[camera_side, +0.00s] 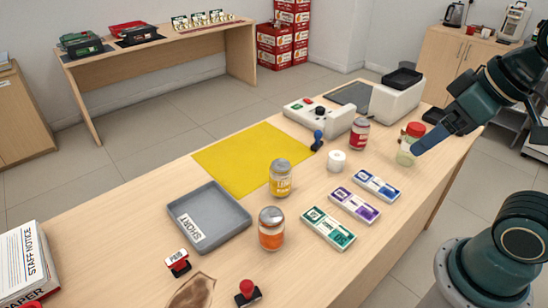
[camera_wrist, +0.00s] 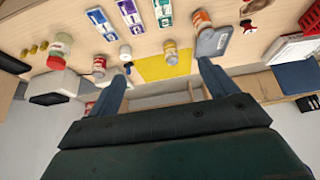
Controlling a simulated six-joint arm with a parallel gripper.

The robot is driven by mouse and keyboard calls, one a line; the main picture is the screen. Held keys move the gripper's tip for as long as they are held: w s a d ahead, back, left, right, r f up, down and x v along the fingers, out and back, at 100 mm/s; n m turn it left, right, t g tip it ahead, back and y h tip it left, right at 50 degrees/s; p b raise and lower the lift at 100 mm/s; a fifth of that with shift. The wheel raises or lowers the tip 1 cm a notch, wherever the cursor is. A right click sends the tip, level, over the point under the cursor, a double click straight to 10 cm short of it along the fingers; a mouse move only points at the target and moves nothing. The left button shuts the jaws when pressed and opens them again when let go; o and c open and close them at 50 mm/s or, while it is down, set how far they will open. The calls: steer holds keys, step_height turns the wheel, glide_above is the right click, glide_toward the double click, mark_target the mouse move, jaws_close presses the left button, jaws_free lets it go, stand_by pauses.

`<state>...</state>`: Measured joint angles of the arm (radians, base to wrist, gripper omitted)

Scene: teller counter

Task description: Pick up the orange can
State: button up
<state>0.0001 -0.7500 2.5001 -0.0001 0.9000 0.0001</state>
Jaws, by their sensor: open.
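The orange can (camera_side: 271,229) stands upright on the counter, right of the grey tray and in front of the yellow can. It has a silver lid and an orange label band. In the wrist view the orange can (camera_wrist: 201,19) shows near the top, next to the grey tray. My gripper (camera_side: 418,148) is at the right side of the counter, well away from the orange can, beside a red-lidded jar. In the wrist view my gripper (camera_wrist: 161,80) has its two fingers spread wide with nothing held between them.
A yellow can (camera_side: 280,179) stands behind the orange can, by a yellow mat (camera_side: 240,155). A grey tray (camera_side: 208,239) lies left. Several boxed strips, including a green one (camera_side: 328,228), lie right. Stamps (camera_side: 248,292) are in front. A red can (camera_side: 360,133) and red-lidded jar (camera_side: 405,158) stand farther right.

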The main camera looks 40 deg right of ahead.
steer(key=m+y, duration=1.1)
steer(key=m, duration=0.9)
glide_toward(272, 230)
steer(key=v, duration=0.4)
steer(key=m, duration=0.1)
steer(key=d+f+m+t, duration=0.1)
steer(key=m, duration=0.1)
steer(key=w+f+m+t, duration=0.1)
steer(key=shift+d+m, duration=0.3)
steer(key=shift+m, duration=0.1)
steer(key=shift+w+a+f, duration=0.1)
steer(key=x, duration=0.8)
steer(key=shift+a, duration=0.15)
steer(key=shift+w+a+f, duration=0.1)
steer(key=shift+w+f, duration=0.05)
